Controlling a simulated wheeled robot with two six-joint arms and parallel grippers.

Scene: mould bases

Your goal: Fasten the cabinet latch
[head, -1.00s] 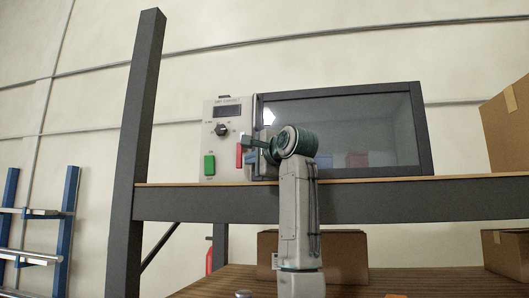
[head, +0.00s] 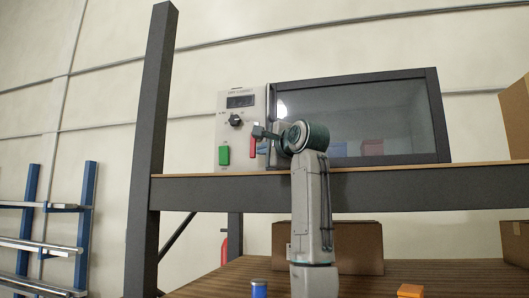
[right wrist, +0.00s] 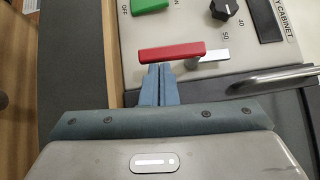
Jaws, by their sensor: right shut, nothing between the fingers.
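The cabinet (head: 355,162) has a dark glass door and a pale control panel (head: 226,108) on its left. The red latch handle (head: 252,147) stands upright at the panel's right side; in the right wrist view it is a red bar (right wrist: 172,51) lying across the picture. A silver latch piece (right wrist: 212,57) shows by the bar's right end. My right gripper (head: 259,133) is shut and empty. In the right wrist view its blue-grey fingertips (right wrist: 159,71) are right at the bar's lower edge; I cannot tell whether they touch it. My left gripper is not in view.
A green button (head: 224,154) and a black knob (head: 235,120) sit on the panel. A metal door handle (right wrist: 275,78) lies close to the right of the fingers. A shelf post (head: 150,150) stands left of the cabinet. Cardboard boxes (head: 358,245) are on the lower shelf.

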